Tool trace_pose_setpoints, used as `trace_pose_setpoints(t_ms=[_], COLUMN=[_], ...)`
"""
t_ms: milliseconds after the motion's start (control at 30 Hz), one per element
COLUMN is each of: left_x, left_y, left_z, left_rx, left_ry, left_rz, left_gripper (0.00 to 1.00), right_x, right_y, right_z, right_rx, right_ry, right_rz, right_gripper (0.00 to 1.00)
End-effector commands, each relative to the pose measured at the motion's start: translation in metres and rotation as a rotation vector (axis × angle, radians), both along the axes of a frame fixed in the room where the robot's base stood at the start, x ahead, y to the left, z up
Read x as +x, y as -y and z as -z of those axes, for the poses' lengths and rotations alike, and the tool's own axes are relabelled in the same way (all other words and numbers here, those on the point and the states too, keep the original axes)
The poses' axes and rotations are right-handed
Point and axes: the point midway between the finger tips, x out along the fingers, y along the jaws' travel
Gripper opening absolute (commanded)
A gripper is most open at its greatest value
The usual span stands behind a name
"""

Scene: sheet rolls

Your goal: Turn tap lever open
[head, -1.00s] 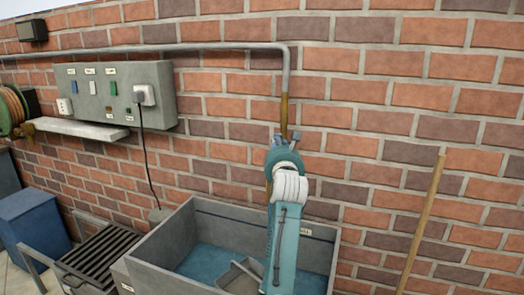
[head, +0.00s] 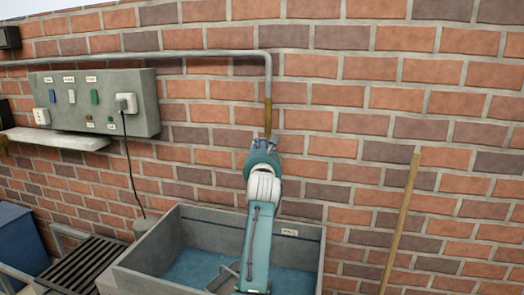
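A grey pipe (head: 150,53) runs along the brick wall, bends down, and ends in a brass-coloured section (head: 268,112) above the sink. The tap and its lever are hidden behind my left gripper and arm. My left gripper (head: 266,141) is at the lower end of the brass section, seen from behind. Its fingers are small and mostly covered by my wrist, so I cannot tell if they are open, shut or touching the lever. My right gripper is not in view.
A grey sink (head: 165,250) with blue inside stands below my arm. A slatted rack (head: 85,268) is left of it. A wooden pole (head: 402,220) leans on the wall at right. A socket panel (head: 75,112) with a plugged cable hangs above a shelf (head: 60,139).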

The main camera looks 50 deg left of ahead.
Motion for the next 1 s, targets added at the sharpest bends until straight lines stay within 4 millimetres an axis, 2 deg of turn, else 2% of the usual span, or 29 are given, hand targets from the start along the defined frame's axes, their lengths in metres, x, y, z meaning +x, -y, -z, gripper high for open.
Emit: trace_pose_setpoints(t_ms=[267,367,700,833,1000], left_x=[-0.003,-0.012,-0.06,-0.072,-0.08], left_y=[0.006,0.016,0.067,0.08,0.087], left_z=[0.001,0.001,0.001,0.001,0.001], left_rx=[-0.001,-0.001,-0.002,-0.001,-0.002], left_ry=[0.0,0.0,0.001,0.0,-0.001], left_rz=[0.003,0.003,0.002,0.001,-0.001], left_gripper=[0.33,0.33,0.33,0.33,0.33], right_x=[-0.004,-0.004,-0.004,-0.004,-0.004], right_y=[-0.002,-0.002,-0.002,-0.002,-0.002], right_z=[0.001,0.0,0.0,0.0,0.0], right_rx=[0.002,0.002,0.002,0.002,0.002], right_ry=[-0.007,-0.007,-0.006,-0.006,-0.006], right_rz=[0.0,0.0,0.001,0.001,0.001], right_gripper=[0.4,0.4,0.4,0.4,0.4])
